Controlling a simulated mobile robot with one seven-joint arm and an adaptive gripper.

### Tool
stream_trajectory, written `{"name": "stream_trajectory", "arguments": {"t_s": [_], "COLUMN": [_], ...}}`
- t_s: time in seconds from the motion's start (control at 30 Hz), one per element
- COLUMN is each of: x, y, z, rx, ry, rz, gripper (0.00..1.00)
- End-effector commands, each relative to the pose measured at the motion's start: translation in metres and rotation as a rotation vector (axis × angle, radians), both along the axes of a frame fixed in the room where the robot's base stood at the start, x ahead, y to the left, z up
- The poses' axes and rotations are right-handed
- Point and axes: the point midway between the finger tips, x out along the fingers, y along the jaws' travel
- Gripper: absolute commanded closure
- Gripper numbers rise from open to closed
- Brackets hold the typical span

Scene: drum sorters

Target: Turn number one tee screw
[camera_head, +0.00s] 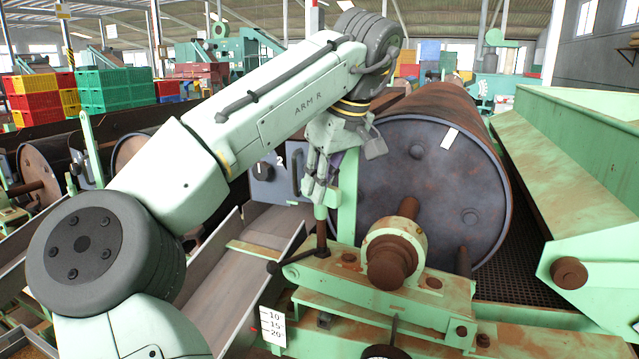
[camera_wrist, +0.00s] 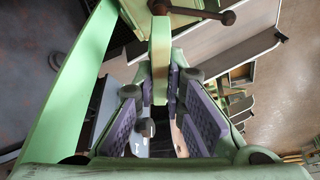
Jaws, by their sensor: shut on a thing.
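The tee screw (camera_head: 321,238) stands upright at the left end of the green bearing frame. It has a rusty shaft with a pale green upper part. My gripper (camera_head: 321,192) points down over it, with its fingers shut around the green upper part. In the wrist view, my gripper (camera_wrist: 160,88) has its purple pads on both sides of a green upright piece (camera_wrist: 160,50). A rusty bar with rounded ends (camera_wrist: 202,17) shows beyond it. The exact contact is partly hidden by the fingers.
A large grey drum (camera_head: 420,190) stands right of my gripper, its rusty axle end (camera_head: 392,262) protruding in front. A green frame beam (camera_head: 380,300) runs below. A scale plate (camera_head: 272,326) hangs at lower left of it. A metal chute (camera_head: 240,265) lies to the left.

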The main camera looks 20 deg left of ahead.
Motion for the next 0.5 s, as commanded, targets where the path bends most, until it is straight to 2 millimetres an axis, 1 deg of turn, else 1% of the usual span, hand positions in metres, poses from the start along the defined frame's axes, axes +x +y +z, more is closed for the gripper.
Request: {"name": "stream_trajectory", "arguments": {"t_s": [0.03,0.3,0.33,0.5], "x": [0.0002,0.0003,0.0003,0.0003], "y": [-0.0044,-0.0047,-0.0047,-0.0034], "z": [-0.0006,-0.0005,-0.0005,-0.0003], "rx": [-0.005,-0.004,-0.004,-0.003], "ry": [0.002,0.002,0.003,0.001], "rz": [-0.010,-0.011,-0.012,-0.009], "gripper": [1.00,1.00,0.87,0.76]}}
